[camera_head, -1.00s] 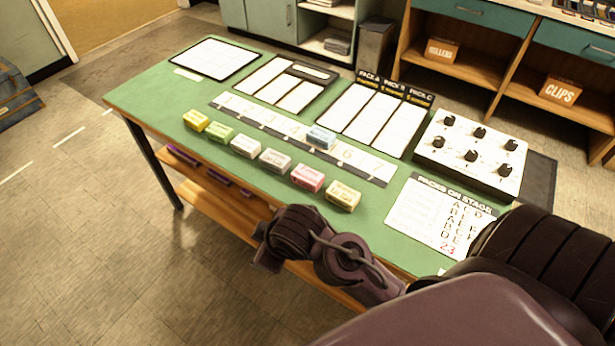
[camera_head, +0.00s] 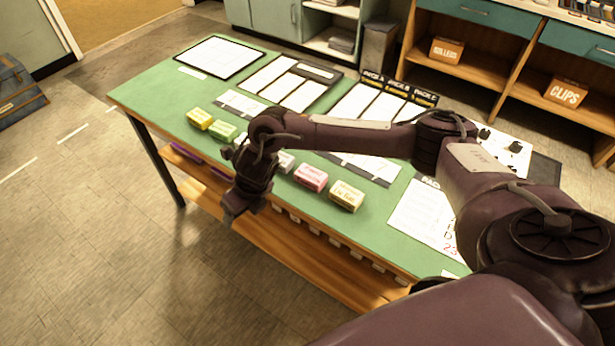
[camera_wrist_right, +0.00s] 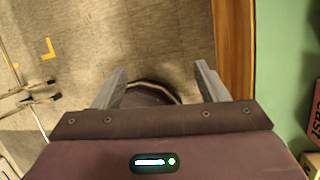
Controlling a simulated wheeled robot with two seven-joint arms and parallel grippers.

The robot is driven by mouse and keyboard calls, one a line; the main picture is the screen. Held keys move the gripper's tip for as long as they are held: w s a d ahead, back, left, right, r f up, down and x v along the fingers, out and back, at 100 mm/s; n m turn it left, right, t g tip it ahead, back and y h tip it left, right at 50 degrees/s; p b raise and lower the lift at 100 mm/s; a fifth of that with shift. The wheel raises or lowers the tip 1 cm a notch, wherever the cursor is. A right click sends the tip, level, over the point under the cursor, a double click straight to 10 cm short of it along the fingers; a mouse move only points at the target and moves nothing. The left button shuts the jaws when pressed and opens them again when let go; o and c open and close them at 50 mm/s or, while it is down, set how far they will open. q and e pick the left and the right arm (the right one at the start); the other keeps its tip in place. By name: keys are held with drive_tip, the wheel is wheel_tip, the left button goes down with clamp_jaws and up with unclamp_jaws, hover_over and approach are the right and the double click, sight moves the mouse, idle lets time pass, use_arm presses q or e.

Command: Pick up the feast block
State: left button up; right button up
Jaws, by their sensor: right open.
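A row of small blocks lies along the near edge of the green table (camera_head: 150,99): yellow (camera_head: 200,119), green (camera_head: 223,132), grey-white (camera_head: 286,161), pink (camera_head: 311,177) and cream (camera_head: 346,197). A further white block is mostly hidden behind my right arm. The labels are too small to read in the head view, so I cannot tell for sure which is the feast block. In the right wrist view a pink block (camera_wrist_right: 316,118) at the right edge bears partly cut-off letters. My right gripper (camera_head: 232,214) hangs open and empty beyond the table's near edge, over the floor (camera_wrist_right: 165,40).
A numbered strip (camera_head: 372,166) lies behind the blocks, partly covered by my arm. White cards, a pack sheet (camera_head: 385,104) and a knobbed panel (camera_head: 515,150) lie further back. A wooden shelf (camera_head: 290,262) runs under the table. Open floor is at left.

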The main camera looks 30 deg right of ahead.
drive_tip(key=d+r, duration=0.1)
drive_tip(key=d, duration=0.3)
drive_tip(key=w+d+r+n+g+h, duration=0.1)
drive_tip(key=d, duration=0.3)
drive_tip(key=w+d+r+h, duration=0.1)
drive_tip(key=d, duration=0.3)
drive_tip(key=shift+d+r, duration=0.2)
drive_tip(key=shift+r, duration=0.05)
wheel_tip(320, 180, up, 3)
drive_tip(key=g, duration=0.2)
hover_over(311, 174)
drive_tip(key=shift+w+a+r+n+h, duration=0.1)
drive_tip(key=shift+a+r+n+h, duration=0.05)
drive_tip(key=shift+a+n+h, duration=0.2)
drive_tip(key=shift+d+f, duration=0.25)
drive_tip(key=shift+f, duration=0.05)
wheel_tip(311, 174, down, 7)
drive_tip(key=b, duration=0.2)
drive_tip(key=shift+d+b, duration=0.1)
drive_tip(key=shift+b, duration=0.3)
drive_tip(key=shift+r, duration=0.1)
drive_tip(key=c, duration=1.1)
drive_tip(key=shift+r, duration=0.15)
